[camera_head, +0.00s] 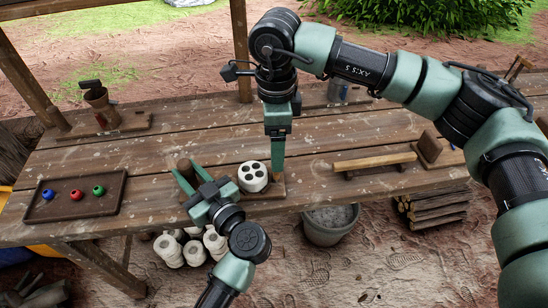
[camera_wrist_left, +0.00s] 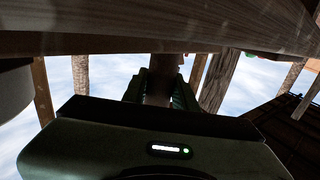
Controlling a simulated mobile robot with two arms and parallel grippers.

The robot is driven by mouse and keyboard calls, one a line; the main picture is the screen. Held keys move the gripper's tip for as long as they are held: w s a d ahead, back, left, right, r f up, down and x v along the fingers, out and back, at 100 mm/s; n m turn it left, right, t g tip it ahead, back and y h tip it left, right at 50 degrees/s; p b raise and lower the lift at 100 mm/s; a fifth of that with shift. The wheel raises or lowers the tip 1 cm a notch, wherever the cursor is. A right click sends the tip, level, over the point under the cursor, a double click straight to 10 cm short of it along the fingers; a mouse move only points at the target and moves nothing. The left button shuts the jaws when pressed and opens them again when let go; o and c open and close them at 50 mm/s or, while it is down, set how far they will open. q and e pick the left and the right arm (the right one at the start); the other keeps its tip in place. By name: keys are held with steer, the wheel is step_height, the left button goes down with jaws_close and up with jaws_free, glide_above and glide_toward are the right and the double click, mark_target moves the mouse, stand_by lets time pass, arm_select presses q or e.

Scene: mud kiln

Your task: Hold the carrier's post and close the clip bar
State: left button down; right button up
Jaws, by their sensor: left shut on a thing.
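The carrier's wooden base (camera_head: 274,188) lies at the table's front edge. My left gripper (camera_head: 190,174) is at the front edge, left of the cylinder, shut on the carrier's brown post (camera_head: 184,163). The post also shows between its fingers in the left wrist view (camera_wrist_left: 158,90). My right gripper (camera_head: 278,172) points straight down just right of the cylinder, low over the base. Its fingers are seen edge-on, so their gap is hidden. I cannot make out the clip bar.
A dark tray (camera_head: 105,205) with blue, red and green pieces lies left. A wooden bar (camera_head: 374,160) on low supports lies right. A block with a cup (camera_head: 97,95) is at back left.

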steer(key=shift+f, duration=2.65)
steer(key=c, duration=1.4)
